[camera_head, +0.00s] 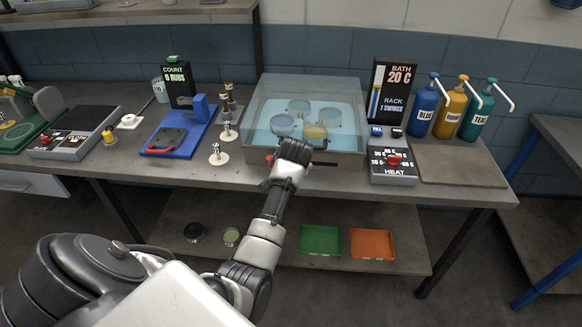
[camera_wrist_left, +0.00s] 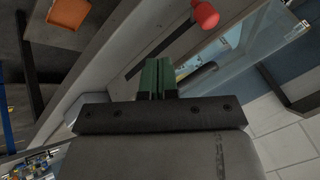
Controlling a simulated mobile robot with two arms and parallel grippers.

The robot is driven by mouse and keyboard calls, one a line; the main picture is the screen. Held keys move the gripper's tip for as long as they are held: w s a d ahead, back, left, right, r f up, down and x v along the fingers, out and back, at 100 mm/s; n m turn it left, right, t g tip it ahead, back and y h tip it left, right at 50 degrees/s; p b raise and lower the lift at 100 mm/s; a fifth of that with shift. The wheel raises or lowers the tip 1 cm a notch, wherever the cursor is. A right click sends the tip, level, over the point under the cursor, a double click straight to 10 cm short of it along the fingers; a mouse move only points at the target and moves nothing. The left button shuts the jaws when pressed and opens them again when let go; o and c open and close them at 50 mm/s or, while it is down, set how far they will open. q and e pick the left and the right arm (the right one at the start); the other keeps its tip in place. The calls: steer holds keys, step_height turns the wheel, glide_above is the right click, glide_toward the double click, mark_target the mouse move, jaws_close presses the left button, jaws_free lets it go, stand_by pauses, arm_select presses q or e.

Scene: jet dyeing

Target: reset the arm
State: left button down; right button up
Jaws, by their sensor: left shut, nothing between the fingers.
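My left arm reaches from the lower left in the head view, and its gripper (camera_head: 294,150) is at the front edge of the water bath (camera_head: 260,150). Its fingertips are mostly hidden behind the wrist there. In the left wrist view the dark green fingers (camera_wrist_left: 157,76) are together with nothing between them. A red knob (camera_wrist_left: 205,14) is beyond the fingers, apart from them; in the head view it is partly hidden just left of the gripper. My right gripper is in neither view.
The clear bath holds several round cups. A blue stand (camera_head: 180,135) is left. Green (camera_head: 320,240) and orange (camera_head: 372,244) trays lie on the lower shelf.

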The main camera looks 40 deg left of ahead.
arm_select(q)
steer(key=shift+d, duration=0.1)
stand_by(0.4)
steer(key=s+d+f+m+g+h+b, duration=0.1)
steer(key=s+d+f, duration=0.35)
steer(key=f, duration=0.65)
steer(key=s+d+f+h+b, duration=0.1)
steer(key=s+d+f+b, duration=0.15)
steer(key=s+f, duration=0.65)
steer(key=s+d+f+m+g+h+b, duration=0.15)
steer(key=d+f, duration=0.25)
steer(key=f, duration=1)
steer(key=s+d+f, duration=0.2)
steer(key=s+f, duration=0.4)
steer(key=s, duration=0.6)
steer(key=s+d+f+g+h+b, duration=0.1)
steer(key=s+f, duration=0.5)
steer(key=s, duration=0.6)
steer(key=s+d+f+g+b, duration=0.1)
steer(key=s+d+f, duration=0.2)
steer(key=s, duration=0.9)
step_height(320, 180, down, 3)
steer(key=shift+d+r+n, duration=0.1)
steer(key=shift+d+n, duration=0.25)
steer(key=shift+w+h, duration=0.1)
steer(key=shift+h, duration=0.15)
